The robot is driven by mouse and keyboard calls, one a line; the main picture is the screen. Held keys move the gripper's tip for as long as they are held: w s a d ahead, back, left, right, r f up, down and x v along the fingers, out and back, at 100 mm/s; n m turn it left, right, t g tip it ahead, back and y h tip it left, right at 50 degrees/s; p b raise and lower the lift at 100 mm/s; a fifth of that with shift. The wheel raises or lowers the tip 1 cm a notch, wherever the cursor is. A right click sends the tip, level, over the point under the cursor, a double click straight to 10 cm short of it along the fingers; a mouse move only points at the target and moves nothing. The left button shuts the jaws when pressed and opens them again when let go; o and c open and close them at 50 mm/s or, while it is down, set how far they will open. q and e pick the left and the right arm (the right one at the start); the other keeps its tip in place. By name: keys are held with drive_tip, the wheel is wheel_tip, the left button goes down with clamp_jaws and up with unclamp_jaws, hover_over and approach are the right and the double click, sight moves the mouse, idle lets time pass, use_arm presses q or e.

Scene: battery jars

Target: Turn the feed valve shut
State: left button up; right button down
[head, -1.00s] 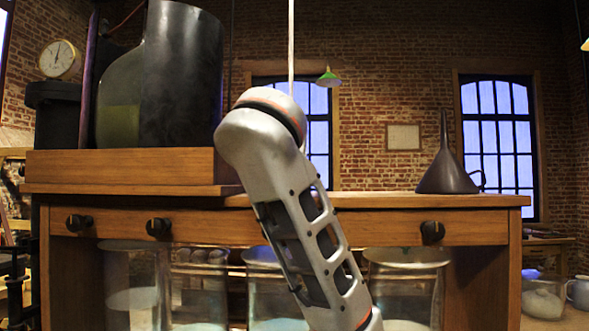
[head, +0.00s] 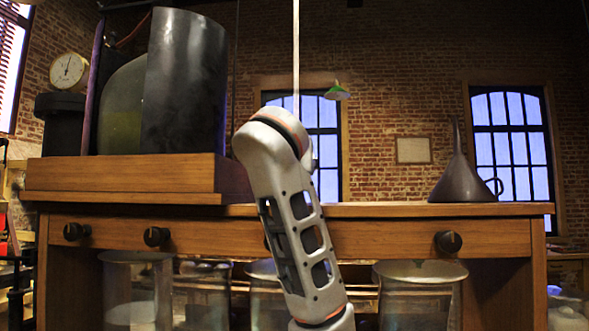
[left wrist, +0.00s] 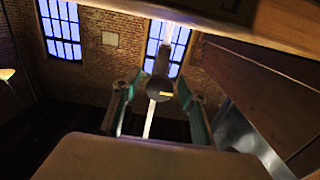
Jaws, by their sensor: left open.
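Black round knobs stand along the wooden rail in the head view: a far left knob (head: 76,231), a second knob (head: 156,236) and a right knob (head: 448,242). Another is almost wholly hidden behind my arm. I cannot tell by a label which is the feed valve. In the left wrist view my left gripper (left wrist: 159,86) is open, its two greenish fingers on either side of a dark round knob (left wrist: 159,91) with a pale yellow mark. I cannot tell whether the fingers touch it. My right gripper is not in view.
Glass jars (head: 420,300) stand under the rail. A dark funnel (head: 460,180) stands on the bench top (head: 385,210) at right. A large dark cylinder (head: 185,90) stands on a wooden plinth (head: 120,172) at left, with a round gauge (head: 69,71) behind it.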

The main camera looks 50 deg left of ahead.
use_arm(q)
drive_tip(key=c, duration=1)
drive_tip(key=shift+c, duration=0.4)
